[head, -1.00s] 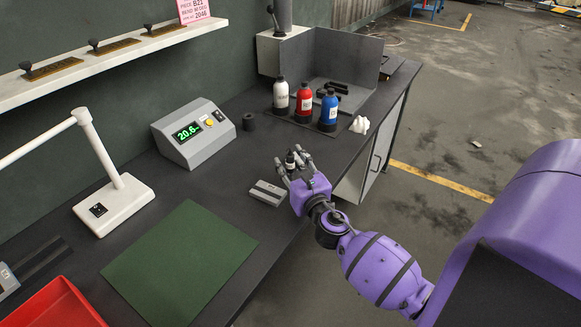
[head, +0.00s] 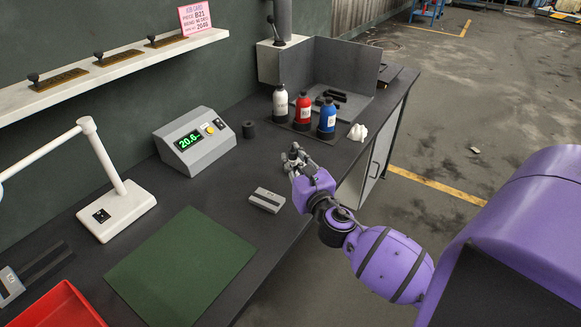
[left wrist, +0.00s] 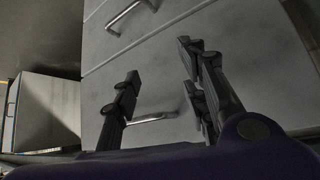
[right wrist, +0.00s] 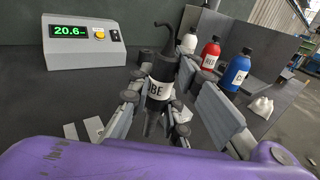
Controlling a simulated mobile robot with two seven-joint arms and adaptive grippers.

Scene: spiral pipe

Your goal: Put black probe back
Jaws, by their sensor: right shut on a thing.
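My right gripper (head: 297,160) is shut on the black probe (head: 293,152) above the bench. In the right wrist view the probe (right wrist: 160,75) stands roughly upright between the fingers, with a white label partly reading "BE" and a cable-like tip curving at its top. A short black cylinder (head: 249,129) stands on the bench beside the grey meter (head: 195,140), which reads 20.6. The gripper is to the right of this cylinder and apart from it. My left gripper (left wrist: 158,78) is open and empty in front of grey drawers and is outside the head view.
White (head: 280,101), red (head: 303,111) and blue (head: 327,118) bottles stand behind the right gripper. A grey block (head: 267,199) lies nearer me. A green mat (head: 182,262), lamp base (head: 117,208) and red tray (head: 55,305) are left. A crumpled white cloth (head: 357,132) lies near the bench edge.

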